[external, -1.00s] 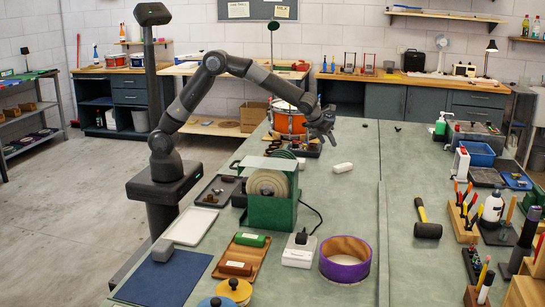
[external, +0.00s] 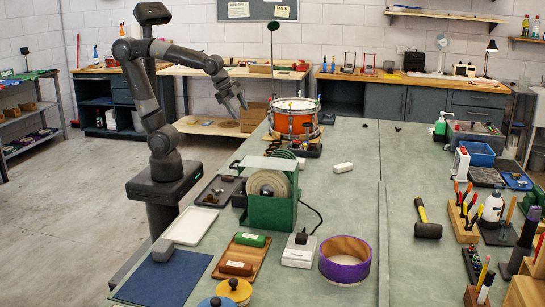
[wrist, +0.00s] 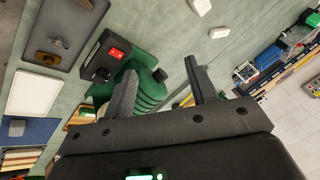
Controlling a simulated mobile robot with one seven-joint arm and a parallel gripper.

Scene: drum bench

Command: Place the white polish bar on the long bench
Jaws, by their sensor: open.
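The white polish bar (external: 343,167) lies flat on the green top of the long bench (external: 350,215), right of the green grinder and touching nothing around it. My gripper (external: 236,103) is in the air left of the orange drum, well up and left of the bar. Its two fingers are spread with nothing between them. The open fingers also show in the wrist view (wrist: 160,80). Two small white pieces show near the top of the wrist view; I cannot tell whether either is the bar.
The orange drum (external: 293,117) stands at the bench's far end. The green grinder (external: 270,200) stands in front of it, with a purple hoop (external: 345,258) and a white switch box (external: 299,250) nearer. A black mallet (external: 427,229) lies right. The bench around the bar is clear.

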